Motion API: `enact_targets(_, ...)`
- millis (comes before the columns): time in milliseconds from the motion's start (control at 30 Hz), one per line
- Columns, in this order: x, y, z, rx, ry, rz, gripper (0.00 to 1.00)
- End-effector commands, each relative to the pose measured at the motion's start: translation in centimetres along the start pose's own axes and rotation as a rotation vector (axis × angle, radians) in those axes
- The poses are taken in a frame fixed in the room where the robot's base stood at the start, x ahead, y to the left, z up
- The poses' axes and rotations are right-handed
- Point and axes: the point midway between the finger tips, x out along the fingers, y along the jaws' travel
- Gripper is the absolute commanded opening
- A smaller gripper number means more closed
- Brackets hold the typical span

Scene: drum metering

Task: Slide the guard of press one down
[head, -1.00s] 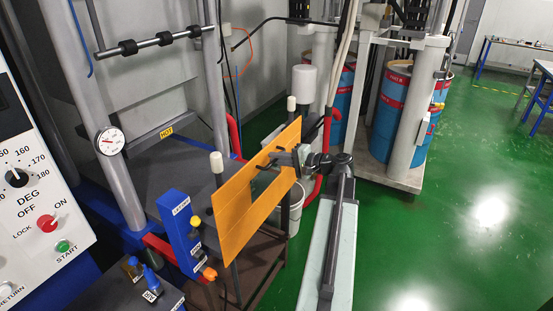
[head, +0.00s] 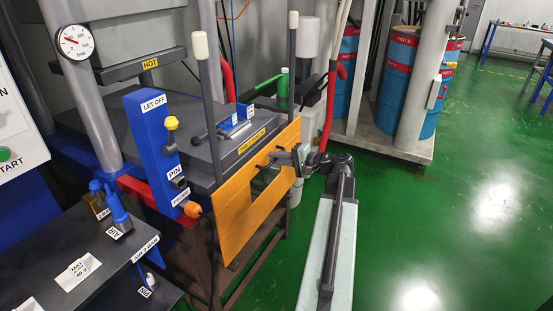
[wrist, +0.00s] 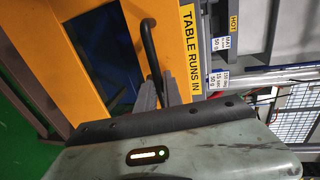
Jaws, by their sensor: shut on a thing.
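The orange guard (head: 232,222) of the press stands in front of the press table, with a window cut through it. Two grey posts with white caps (head: 200,46) rise well above its top edge. My gripper (head: 284,157) is at the guard's upper right part, on its dark handle. In the wrist view, the fingers (wrist: 153,95) are shut on the lower part of the black bar handle (wrist: 148,45), in front of the orange face (wrist: 98,15). The guard's bottom edge is partly in view, low beside the frame legs.
A blue post (head: 150,130) labelled LET OFF and PIN stands left of the guard. A dark mould (head: 222,124) lies on the press table behind it. Blue drums (head: 398,85) stand at the back. Green floor on the right is clear.

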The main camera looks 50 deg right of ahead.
Motion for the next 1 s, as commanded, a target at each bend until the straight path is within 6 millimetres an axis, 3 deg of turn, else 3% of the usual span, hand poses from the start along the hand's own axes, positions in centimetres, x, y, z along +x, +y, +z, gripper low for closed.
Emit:
enact_targets(33, 0.4, 2.2, 0.1, 0.000, -0.002, 0.002, 0.00)
enact_targets(200, 0.7, 3.5, 0.1, 0.000, -0.002, 0.002, 0.00)
enact_targets(600, 0.7, 3.6, 0.2, -0.001, -0.005, 0.006, 0.00)
enact_targets(633, 0.7, 3.6, 0.2, -0.001, -0.005, 0.006, 0.19)
enact_targets(1000, 0.6, 3.5, 0.1, 0.000, -0.001, 0.002, 0.19)
